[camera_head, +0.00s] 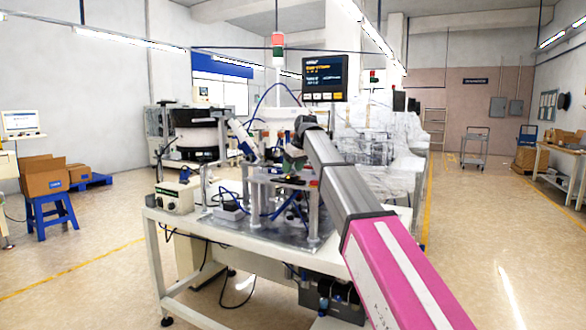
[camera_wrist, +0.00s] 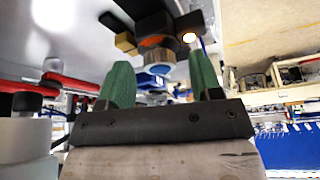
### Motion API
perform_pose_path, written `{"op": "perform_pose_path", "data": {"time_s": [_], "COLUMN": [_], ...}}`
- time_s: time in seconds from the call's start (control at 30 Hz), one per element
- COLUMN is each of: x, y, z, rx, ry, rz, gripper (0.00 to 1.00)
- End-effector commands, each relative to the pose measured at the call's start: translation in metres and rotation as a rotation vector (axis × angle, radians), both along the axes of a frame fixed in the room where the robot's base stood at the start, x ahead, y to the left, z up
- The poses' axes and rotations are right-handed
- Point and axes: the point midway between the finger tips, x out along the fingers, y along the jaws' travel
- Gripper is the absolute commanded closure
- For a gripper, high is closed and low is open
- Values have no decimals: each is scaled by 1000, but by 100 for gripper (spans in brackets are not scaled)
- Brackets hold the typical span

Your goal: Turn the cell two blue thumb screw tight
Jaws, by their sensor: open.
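My gripper shows in the wrist view (camera_wrist: 162,72) with two green fingers spread apart and nothing held between them. Between and beyond the fingertips is a grey-blue ribbed round knob (camera_wrist: 157,62) under a dark block with an orange part. It looks like the blue thumb screw, but I cannot be sure. The fingers appear apart from it. In the head view my gripper (camera_head: 293,158) is over the fixtures on the workbench (camera_head: 225,232). The thumb screw cannot be made out there, among the fixtures and my arm.
A control box (camera_head: 175,197) stands at the bench's left end. Posts, plates and blue hoses crowd around my gripper. A screen (camera_head: 325,78) hangs above, and a large bowl feeder (camera_head: 200,132) stands behind. Open floor lies left and right of the bench.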

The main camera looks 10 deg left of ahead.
Motion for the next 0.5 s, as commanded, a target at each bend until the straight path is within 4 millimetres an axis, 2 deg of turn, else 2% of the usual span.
{"op": "perform_pose_path", "data": {"time_s": [0.07,0.1,0.23,0.27,0.5], "x": [0,0,0,0,0], "y": [0,0,0,0,0], "z": [0,0,0,0,0], "rx": [0,0,0,0,0], "ry": [0,0,0,0,0], "rz": [0,0,0,0,-11], "gripper": [41,44,87,91,90]}}
